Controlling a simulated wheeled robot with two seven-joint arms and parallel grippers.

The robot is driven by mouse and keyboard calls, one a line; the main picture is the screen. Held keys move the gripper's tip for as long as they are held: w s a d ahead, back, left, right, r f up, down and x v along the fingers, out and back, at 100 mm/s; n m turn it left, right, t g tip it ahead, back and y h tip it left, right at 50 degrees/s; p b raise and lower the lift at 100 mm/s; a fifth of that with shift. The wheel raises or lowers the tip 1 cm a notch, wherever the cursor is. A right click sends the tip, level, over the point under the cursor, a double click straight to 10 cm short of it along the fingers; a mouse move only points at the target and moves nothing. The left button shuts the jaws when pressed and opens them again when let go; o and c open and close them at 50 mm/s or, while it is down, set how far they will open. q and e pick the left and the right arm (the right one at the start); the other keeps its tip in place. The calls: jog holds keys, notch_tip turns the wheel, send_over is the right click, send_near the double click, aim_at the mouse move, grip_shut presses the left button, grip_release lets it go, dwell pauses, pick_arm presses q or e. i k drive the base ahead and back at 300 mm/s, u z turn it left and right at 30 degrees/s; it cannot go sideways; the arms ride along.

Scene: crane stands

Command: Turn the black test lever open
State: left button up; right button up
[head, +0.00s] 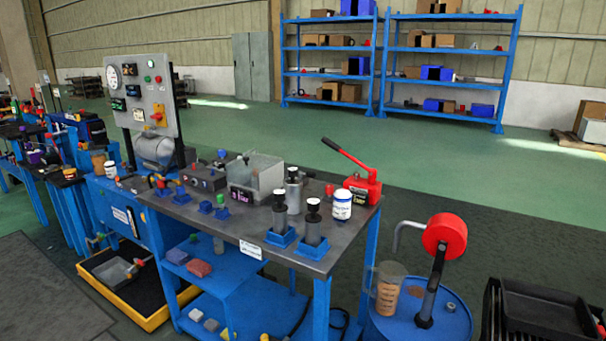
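I cannot single out a black test lever for certain at this size. The upright grey control panel (143,97) stands at the back left, with a round gauge, dark displays, coloured buttons and an orange-yellow switch. Small fittings with red parts (160,183) sit on the left end of the dark-topped workbench (222,218). A red hand pump (362,187) with a long red, black-ended lever (345,154) sits at the bench's right end. Neither of my grippers is in view.
A blue drum (440,327) with a red-wheeled pump is at right. A yellow-edged tray (150,322) lies on the floor. Green floor behind is clear.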

aim_at(311, 174)
jog(key=u, duration=1.1)
jog(key=i, duration=1.95)
jog(key=z, duration=0.5)
